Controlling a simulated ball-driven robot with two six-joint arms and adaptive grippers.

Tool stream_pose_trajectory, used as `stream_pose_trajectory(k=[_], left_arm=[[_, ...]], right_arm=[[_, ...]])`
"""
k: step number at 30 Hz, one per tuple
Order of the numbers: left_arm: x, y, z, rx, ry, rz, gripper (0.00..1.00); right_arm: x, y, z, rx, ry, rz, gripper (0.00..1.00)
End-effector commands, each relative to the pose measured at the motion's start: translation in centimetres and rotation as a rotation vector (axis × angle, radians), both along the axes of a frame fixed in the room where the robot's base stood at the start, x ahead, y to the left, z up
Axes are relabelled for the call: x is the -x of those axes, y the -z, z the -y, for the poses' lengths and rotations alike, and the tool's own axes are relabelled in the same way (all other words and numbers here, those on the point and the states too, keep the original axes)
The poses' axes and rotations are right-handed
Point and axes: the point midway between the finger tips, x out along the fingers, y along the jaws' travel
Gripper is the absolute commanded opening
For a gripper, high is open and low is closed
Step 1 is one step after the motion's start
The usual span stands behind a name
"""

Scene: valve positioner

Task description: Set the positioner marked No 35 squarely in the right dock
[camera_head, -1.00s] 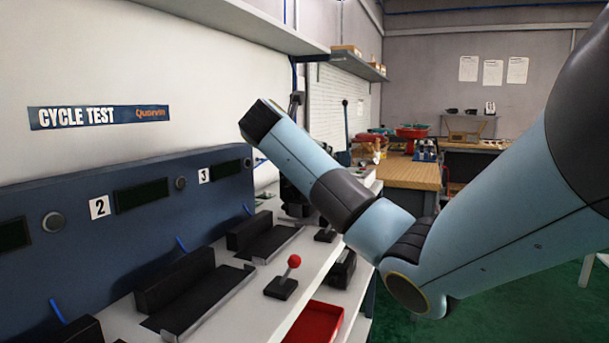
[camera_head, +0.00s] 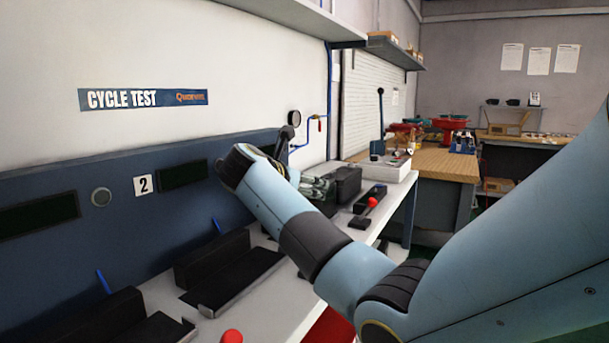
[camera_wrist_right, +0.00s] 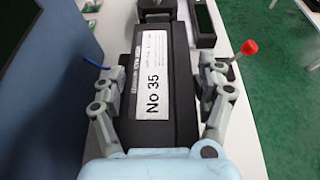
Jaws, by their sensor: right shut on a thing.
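The positioner (camera_wrist_right: 153,92) is a long black box with a white label reading No 35. My right gripper (camera_wrist_right: 157,75) is shut on it, a finger on each long side in the right wrist view. In the head view the gripper (camera_head: 318,188) is mostly behind my forearm, with the dark positioner (camera_head: 347,182) just beyond, over the far part of the bench. Whether it touches anything beneath is not clear. Two black docks, a nearer one (camera_head: 145,328) and a farther one (camera_head: 235,272), look empty. My left gripper is not in view.
The white bench (camera_head: 290,290) runs along the blue test panel (camera_head: 60,250), which has a number 2 plate (camera_head: 143,186). A red-knobbed lever (camera_head: 370,203) stands just right of the positioner. Another red knob (camera_head: 232,336) is at the bottom edge.

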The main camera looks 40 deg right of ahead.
Motion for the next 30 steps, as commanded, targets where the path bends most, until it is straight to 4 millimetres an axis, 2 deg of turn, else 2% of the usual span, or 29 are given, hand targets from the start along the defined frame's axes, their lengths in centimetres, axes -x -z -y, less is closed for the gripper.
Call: stream_pose_trajectory(k=[9,10,16,25,30], left_arm=[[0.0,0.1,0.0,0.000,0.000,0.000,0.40],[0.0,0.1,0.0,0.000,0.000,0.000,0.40],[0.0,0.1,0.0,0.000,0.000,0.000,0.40],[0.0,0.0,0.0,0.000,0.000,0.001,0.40],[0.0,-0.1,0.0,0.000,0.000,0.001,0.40]], right_arm=[[-0.1,0.0,0.1,0.005,0.000,0.008,0.14],[0.0,0.3,0.0,0.000,0.000,0.002,0.73],[0.0,0.3,0.0,0.000,0.000,0.002,1.00],[0.0,0.1,0.0,0.000,0.000,0.002,1.00],[0.5,-0.5,-1.9,-0.002,-0.002,0.005,1.00]])
